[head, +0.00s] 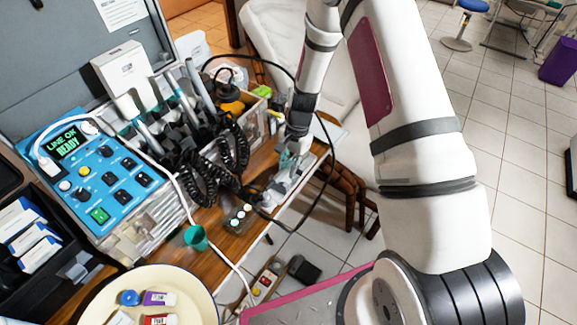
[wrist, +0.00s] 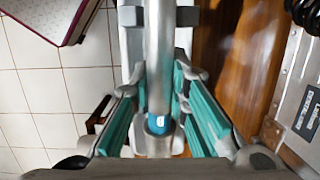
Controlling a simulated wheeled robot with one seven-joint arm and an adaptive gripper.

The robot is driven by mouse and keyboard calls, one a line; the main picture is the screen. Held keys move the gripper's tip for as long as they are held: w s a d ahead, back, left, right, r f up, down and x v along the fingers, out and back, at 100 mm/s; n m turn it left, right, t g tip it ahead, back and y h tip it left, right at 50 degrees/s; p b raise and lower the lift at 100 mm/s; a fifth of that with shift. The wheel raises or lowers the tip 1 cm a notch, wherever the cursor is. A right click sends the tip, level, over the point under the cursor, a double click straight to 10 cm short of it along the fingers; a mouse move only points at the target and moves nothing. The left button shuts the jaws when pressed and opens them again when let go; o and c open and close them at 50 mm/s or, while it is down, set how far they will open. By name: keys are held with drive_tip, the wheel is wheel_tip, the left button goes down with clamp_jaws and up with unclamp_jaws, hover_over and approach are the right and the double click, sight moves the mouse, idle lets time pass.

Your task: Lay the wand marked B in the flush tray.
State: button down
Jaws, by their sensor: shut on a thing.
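My gripper (head: 290,160) is low over the right end of the wooden table. In the wrist view its teal-padded fingers (wrist: 158,112) are closed around a slim metal wand (wrist: 159,60) with a blue band. The small pale mark on the band is too small to read. The wand lies lengthwise over a narrow grey tray, the flush tray (wrist: 131,50), which also shows in the head view (head: 282,191) under my gripper. I cannot tell whether the wand touches the tray floor. In the head view the wand is mostly hidden by my gripper.
Other wands (head: 187,100) stand in a holder left of my gripper, with coiled black cords (head: 205,180) below. A blue control unit (head: 90,165), a green cup (head: 196,238) and a cream dish (head: 195,290) are farther left. A black hose loops around my gripper. Tiled floor lies right.

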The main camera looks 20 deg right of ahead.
sight(293, 163)
drive_tip(key=shift+f, duration=0.3)
drive_tip(key=shift+f, duration=0.1)
drive_tip(key=c, duration=1.5)
unclamp_jaws()
drive_tip(key=shift+o, duration=0.2)
drive_tip(key=shift+p+v, duration=0.8)
drive_tip(key=shift+v, duration=3.2)
